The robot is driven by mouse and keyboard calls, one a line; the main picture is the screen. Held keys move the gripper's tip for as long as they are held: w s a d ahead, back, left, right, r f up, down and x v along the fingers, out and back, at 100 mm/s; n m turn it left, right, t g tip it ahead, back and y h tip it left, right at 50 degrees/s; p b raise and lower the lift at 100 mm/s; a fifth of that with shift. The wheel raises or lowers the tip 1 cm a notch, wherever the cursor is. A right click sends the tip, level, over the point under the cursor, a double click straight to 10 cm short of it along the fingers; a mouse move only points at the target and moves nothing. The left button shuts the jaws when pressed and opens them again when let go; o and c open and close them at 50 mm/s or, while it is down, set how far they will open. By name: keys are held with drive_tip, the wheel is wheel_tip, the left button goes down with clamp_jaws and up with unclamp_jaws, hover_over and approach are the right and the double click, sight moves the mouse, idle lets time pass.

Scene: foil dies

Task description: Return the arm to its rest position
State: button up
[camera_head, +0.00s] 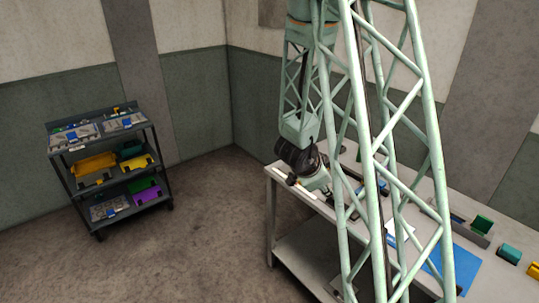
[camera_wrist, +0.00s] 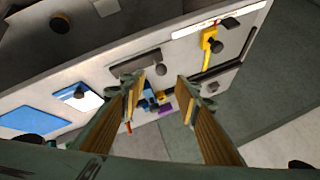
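My arm is bent over a light grey workbench (camera_head: 505,232), with its dark wrist hanging above the left part of the bench. Beyond the gap, small blue, yellow and purple items (camera_wrist: 152,101) lie close together near the bench edge. How high the fingers are above the bench cannot be told.
A blue mat (camera_head: 455,268) lies on the bench, also visible in the wrist view (camera_wrist: 32,119). A yellow tool (camera_wrist: 209,42) and a grey tray (camera_wrist: 128,66) are on the bench. A shelf cart (camera_head: 138,185) with colored bins stands left; the floor between is clear.

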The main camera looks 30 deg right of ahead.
drive_tip(key=w+a+r+n+t+y+b, duration=0.1)
drive_tip(key=w+a+r+n+t+y, duration=0.15)
drive_tip(key=a+r, duration=0.4)
drive_tip(key=w+a+r+n+t+y, duration=0.1)
drive_tip(key=w+a+r+n, duration=0.25)
drive_tip(key=a, duration=0.55)
drive_tip(key=s+a+r+n+y+b, duration=0.1)
drive_tip(key=s+a+r+n+y, duration=0.15)
drive_tip(key=a+r, duration=0.35)
drive_tip(key=s+a+r+n+y, duration=0.1)
drive_tip(key=s+a+r+n, duration=0.2)
drive_tip(key=a, duration=0.5)
drive_tip(key=s+a+r+n+y+b, duration=0.1)
drive_tip(key=s+a+r+n, duration=0.2)
drive_tip(key=s, duration=0.4)
drive_tip(key=s+a+r+n+y, duration=0.1)
drive_tip(key=s+a+r+n, duration=0.15)
drive_tip(key=s+a, duration=0.35)
drive_tip(key=s+r+n+g+h+b, duration=0.1)
drive_tip(key=s+n, duration=0.3)
drive_tip(key=s, duration=1.4)
drive_tip(key=shift+d+r+g, duration=0.3)
drive_tip(key=shift+r+g, duration=0.3)
drive_tip(key=shift+g, duration=0.15)
drive_tip(key=shift+w, duration=0.1)
